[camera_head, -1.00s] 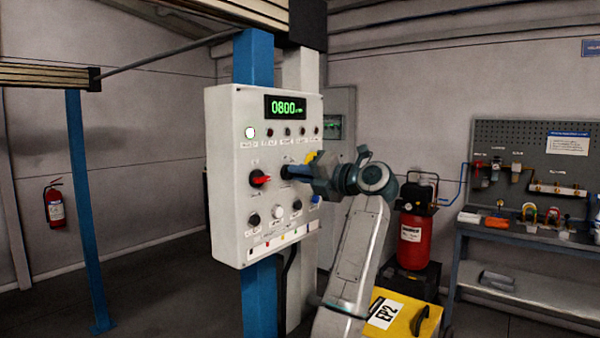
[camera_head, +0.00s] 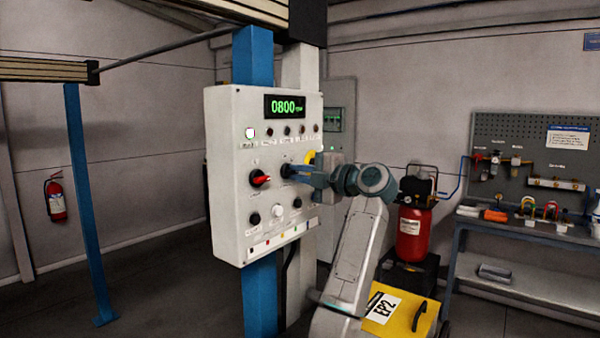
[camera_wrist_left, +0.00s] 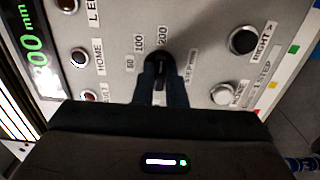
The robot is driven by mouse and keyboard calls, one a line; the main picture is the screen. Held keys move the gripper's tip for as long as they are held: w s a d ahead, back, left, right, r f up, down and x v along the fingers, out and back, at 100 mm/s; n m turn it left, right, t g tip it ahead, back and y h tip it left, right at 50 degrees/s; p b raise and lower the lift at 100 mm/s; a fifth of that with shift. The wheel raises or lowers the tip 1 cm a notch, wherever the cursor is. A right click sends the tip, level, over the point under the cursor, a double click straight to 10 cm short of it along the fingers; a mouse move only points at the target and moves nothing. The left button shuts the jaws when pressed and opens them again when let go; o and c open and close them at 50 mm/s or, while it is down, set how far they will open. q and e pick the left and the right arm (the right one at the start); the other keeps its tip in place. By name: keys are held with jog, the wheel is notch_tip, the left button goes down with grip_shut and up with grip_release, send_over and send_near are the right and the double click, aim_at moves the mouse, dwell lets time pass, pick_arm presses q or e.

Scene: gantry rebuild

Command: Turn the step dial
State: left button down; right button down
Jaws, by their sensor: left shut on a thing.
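The step dial (camera_wrist_left: 158,59) is a dark knob on the grey control panel (camera_head: 228,180), with marks 50, 100 and 200 and a "STEP mm" label around it in the left wrist view. My left gripper (camera_wrist_left: 161,80) is shut on the dial, with one finger on each side of it. In the head view the left gripper (camera_head: 291,172) reaches the panel from the right, and its fingers hide most of the dial. The dial's exact pointer position is hard to read. My right gripper is not in view.
A red-handled switch (camera_head: 260,179) sits just left of the dial. A green display (camera_head: 286,106) reads 0800 above a row of lamps. Black and white push buttons (camera_head: 278,211) lie below. A red compressor (camera_head: 411,235) and a workbench (camera_head: 520,232) stand at the right.

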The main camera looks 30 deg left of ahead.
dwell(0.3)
pick_arm(q)
jog(key=c, duration=1.5)
grip_release()
jog(key=shift+w, duration=0.1)
jog(key=shift+d, duration=0.1)
jog(key=shift+d+f+b, duration=0.1)
jog(key=shift+d+b, duration=0.2)
jog(key=d+b, duration=0.1)
jog(key=d, duration=0.2)
jog(key=d+b, duration=0.1)
jog(key=d, duration=0.2)
jog(key=d+b, duration=0.2)
jog(key=d, duration=0.2)
jog(key=shift+s+d, duration=0.1)
jog(key=shift+s, duration=0.3)
